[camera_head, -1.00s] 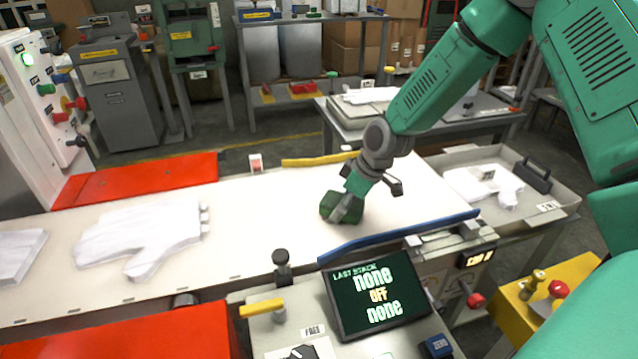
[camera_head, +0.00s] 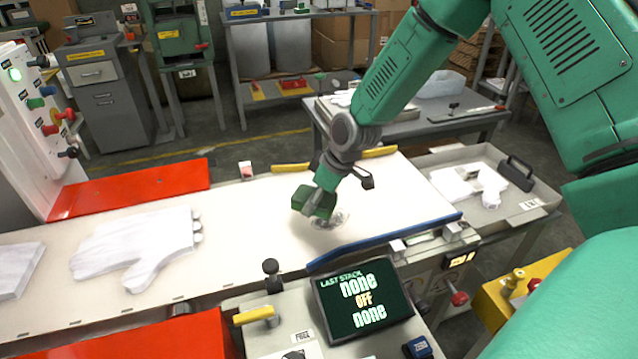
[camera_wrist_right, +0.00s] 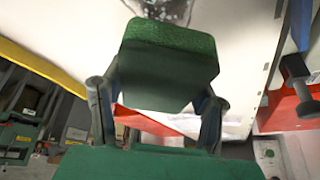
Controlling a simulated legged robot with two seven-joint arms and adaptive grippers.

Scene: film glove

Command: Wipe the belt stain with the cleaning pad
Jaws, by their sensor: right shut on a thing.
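My right gripper (camera_head: 320,190) is shut on the green cleaning pad (camera_head: 308,203), a dark green block over the pale belt (camera_head: 245,225). The pad also shows between the fingers in the right wrist view (camera_wrist_right: 168,62). A grey, blotchy stain (camera_head: 330,220) lies on the belt just right of and below the pad in the head view. The stain shows in part at the top edge of the right wrist view (camera_wrist_right: 165,8). I cannot tell whether the pad touches the belt. My left gripper is not in view.
White glove shapes (camera_head: 140,245) lie on the belt to the left. A blue rail (camera_head: 385,240) edges the near side, with yellow rails (camera_head: 290,168) on the far side. A display (camera_head: 362,298) and knobs stand in front. A grey tray (camera_head: 530,205) is at the right.

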